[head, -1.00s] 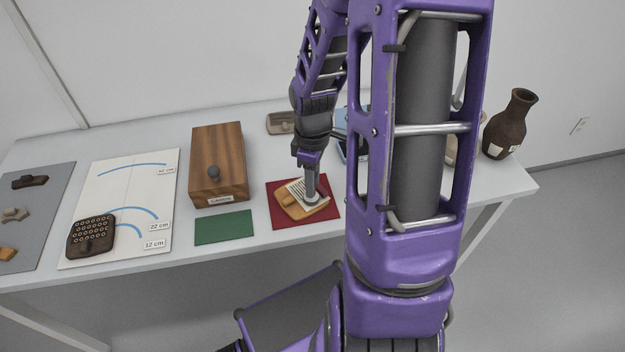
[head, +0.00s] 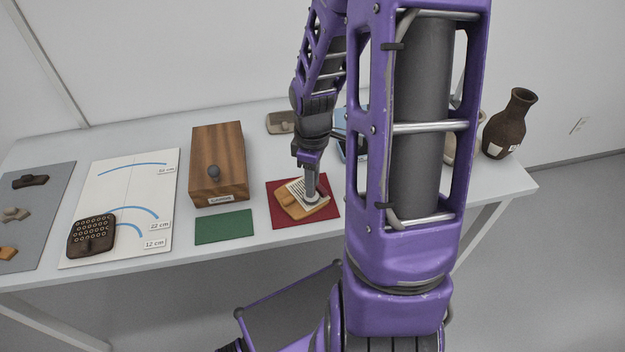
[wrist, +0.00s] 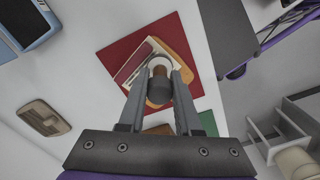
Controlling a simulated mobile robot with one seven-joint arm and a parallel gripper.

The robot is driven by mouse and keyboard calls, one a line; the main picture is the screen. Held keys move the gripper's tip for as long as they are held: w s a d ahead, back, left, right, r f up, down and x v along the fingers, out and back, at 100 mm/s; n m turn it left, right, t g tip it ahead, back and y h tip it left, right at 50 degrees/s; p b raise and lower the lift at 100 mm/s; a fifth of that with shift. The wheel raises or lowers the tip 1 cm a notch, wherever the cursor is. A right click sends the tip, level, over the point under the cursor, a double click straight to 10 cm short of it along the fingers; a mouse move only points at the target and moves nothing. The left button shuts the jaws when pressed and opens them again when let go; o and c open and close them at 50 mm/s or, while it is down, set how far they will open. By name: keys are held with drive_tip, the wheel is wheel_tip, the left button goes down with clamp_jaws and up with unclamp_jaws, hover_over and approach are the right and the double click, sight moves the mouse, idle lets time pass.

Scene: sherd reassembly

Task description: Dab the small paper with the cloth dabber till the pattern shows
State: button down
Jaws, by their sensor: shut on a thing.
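The small paper (head: 297,191) lies on an orange-tan sherd (head: 290,210) on the red mat (head: 277,222); dark stripes show across it. My gripper (head: 310,168) is shut on the cloth dabber (head: 311,189), a grey handle with a pale round pad. It stands upright, pad down, over the paper's right part and seems to touch it. In the wrist view, my gripper (wrist: 163,76) holds the dabber (wrist: 160,88) between its fingers, with the paper (wrist: 136,62) and sherd (wrist: 181,47) beneath. The dabber hides part of the paper.
A green mat (head: 224,227) and a wooden box (head: 218,150) with a knob are left of the red mat. A white chart (head: 125,190) bears a dark perforated piece (head: 91,236). A brown vase (head: 510,125) stands far right. The table's front edge is close to the mats.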

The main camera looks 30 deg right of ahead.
wheel_tip(320, 180, up, 7)
drive_tip(key=p, duration=0.6)
drive_tip(key=shift+p, duration=0.35)
drive_tip(key=shift+d, duration=0.1)
idle(0.5)
